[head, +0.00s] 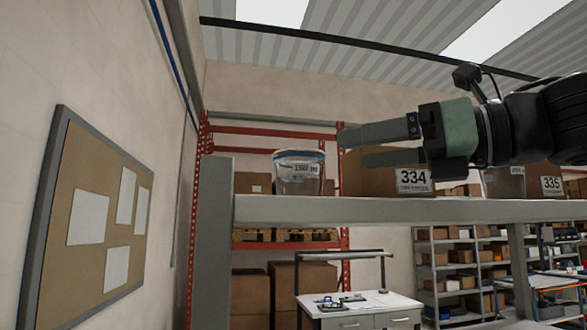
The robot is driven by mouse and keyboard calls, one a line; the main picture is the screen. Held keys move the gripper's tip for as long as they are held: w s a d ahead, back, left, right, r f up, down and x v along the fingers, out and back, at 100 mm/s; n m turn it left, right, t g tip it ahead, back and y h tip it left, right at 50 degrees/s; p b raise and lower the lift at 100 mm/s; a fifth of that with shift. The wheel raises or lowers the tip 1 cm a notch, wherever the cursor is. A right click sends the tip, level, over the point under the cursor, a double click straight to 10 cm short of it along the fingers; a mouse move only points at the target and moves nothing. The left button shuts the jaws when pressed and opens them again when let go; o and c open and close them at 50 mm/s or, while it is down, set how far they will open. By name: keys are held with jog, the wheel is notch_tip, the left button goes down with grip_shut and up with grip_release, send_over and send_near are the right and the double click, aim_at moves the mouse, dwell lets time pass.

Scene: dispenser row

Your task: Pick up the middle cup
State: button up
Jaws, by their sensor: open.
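I cannot tell which cup is the middle one. My gripper (356,149) is open and empty, its fingers pointing left. In the picture its fingertips are to the right of the blue-rimmed cup and apart from it, around the height of its rim.
A sign reading 334 (414,180) and one reading 335 (551,185) show along the shelf, with brown boxes behind. A grey post (215,235) closes the shelf's left end. A pinboard (95,215) hangs on the left wall. A white workbench (358,309) stands beyond, below.

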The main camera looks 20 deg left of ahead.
aim_at(323, 156)
jog(key=a+p, duration=0.1)
jog(key=a, duration=0.3)
jog(key=w+a+p, duration=0.1)
jog(key=a, duration=0.1)
jog(key=shift+a+p, duration=0.35)
jog(key=shift+a, duration=0.05)
jog(key=a+p, duration=0.2)
jog(key=a, duration=0.1)
jog(key=a+p, duration=0.1)
jog(key=shift+w+a+r, duration=0.1)
jog(key=shift+w+a, duration=0.1)
jog(key=shift+w, duration=0.05)
jog(key=shift+w+a+p, duration=0.15)
jog(key=shift+a+p, duration=0.15)
jog(key=shift+a, duration=0.2)
jog(key=c, duration=1)
